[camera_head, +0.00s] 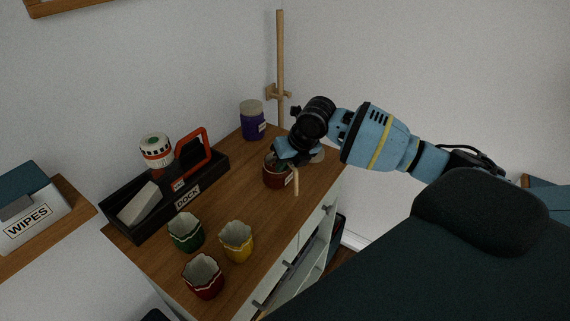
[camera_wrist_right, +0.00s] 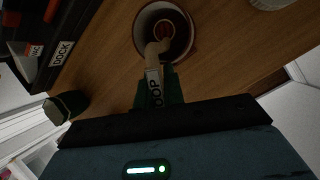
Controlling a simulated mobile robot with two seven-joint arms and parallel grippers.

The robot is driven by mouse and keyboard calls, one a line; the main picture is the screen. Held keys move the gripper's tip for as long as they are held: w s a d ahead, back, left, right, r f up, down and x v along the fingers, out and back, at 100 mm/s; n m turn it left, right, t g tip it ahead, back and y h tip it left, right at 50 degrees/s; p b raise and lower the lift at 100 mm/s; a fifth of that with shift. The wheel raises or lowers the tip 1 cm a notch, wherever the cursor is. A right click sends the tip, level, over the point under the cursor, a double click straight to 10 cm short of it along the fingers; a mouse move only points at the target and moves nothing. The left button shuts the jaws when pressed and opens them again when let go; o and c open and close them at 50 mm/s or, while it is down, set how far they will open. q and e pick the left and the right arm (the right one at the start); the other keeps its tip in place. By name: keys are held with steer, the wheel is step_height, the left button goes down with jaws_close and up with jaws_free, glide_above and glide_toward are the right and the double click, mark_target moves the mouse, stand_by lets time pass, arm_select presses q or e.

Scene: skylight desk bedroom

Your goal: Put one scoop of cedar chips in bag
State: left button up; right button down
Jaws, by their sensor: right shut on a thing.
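My right gripper (camera_head: 284,158) is shut on the handle of a scoop (camera_wrist_right: 154,62), labelled with letters ending "OOP". In the right wrist view the scoop reaches into the open mouth of a round jar (camera_wrist_right: 139,27). The jar's inside is dark, so I cannot tell whether the scoop holds chips. In the head view this dark red jar (camera_head: 272,176) stands on the wooden top, partly hidden under the gripper. Three small open bags stand at the near end: green (camera_head: 186,234), yellow (camera_head: 237,243) and red (camera_head: 203,280). My left gripper is not in view.
A black tray marked DOCK (camera_head: 206,190) holds a white block, a white-and-red canister and an orange-framed item. A blue lidded jar (camera_head: 252,125) stands behind. A pale disc (camera_head: 317,156) lies beside the red jar. Bare wood lies between jar and bags.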

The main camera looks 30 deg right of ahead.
steer(key=shift+s+d+f, duration=0.2)
steer(key=shift+f, duration=0.25)
steer(key=shift+s+d+f, duration=0.2)
steer(key=shift+f, duration=0.25)
steer(key=shift+a+r, duration=0.15)
steer(key=shift+a, duration=0.25)
steer(key=r, duration=0.1)
steer(key=r+p, duration=0.1)
steer(key=r, duration=0.1)
steer(key=shift+w+d, duration=0.15)
steer(key=shift+w, duration=0.2)
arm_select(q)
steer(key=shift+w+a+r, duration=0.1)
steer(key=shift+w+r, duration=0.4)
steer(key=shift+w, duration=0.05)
arm_select(e)
steer(key=shift+r, duration=3.85)
